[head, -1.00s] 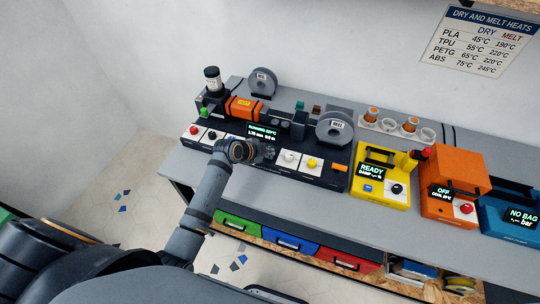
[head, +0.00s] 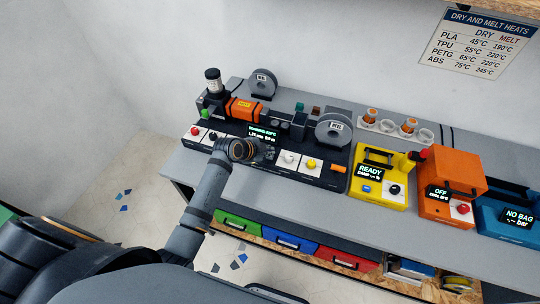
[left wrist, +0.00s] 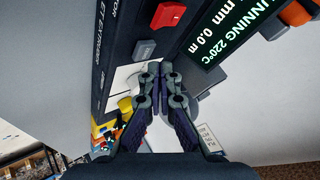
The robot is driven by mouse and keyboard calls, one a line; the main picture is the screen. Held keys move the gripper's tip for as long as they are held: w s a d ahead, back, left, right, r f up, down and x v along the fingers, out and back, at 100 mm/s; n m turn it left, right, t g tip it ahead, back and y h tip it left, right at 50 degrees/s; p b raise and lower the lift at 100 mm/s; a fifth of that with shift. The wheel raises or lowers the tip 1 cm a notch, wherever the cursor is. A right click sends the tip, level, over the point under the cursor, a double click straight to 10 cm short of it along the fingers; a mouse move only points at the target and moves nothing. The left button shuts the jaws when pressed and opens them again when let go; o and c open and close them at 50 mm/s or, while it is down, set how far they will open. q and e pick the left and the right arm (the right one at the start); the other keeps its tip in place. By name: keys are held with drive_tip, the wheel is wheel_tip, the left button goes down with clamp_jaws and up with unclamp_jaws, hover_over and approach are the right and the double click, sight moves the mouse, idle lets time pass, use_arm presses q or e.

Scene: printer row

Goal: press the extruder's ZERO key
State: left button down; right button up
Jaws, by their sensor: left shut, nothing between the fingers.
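The extruder (head: 325,179) is a long black machine on the bench, with a lit display (head: 262,134) and a row of keys and knobs along its front. My left gripper (head: 268,153) is shut and empty over the middle of this front panel, just below the display. In the left wrist view its closed fingertips (left wrist: 160,70) are near a grey key (left wrist: 145,50), with a red key (left wrist: 168,15) beyond it. The key labels are too small to read, so I cannot tell which is ZERO. Contact is not clear. My right gripper is out of view.
A white knob (head: 289,159) and a yellow knob (head: 311,165) sit right of my gripper. A grey spool (head: 334,130) stands behind them. A yellow dryer box (head: 380,180), an orange unit (head: 452,190) and a blue unit (head: 508,215) stand farther right. The bench front strip is clear.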

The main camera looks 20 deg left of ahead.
sight(268, 157)
use_arm(q)
drive_tip(key=shift+r, duration=0.1)
wheel_tip(268, 157, up, 5)
drive_tip(key=p, duration=0.4)
drive_tip(key=shift+p, duration=0.4)
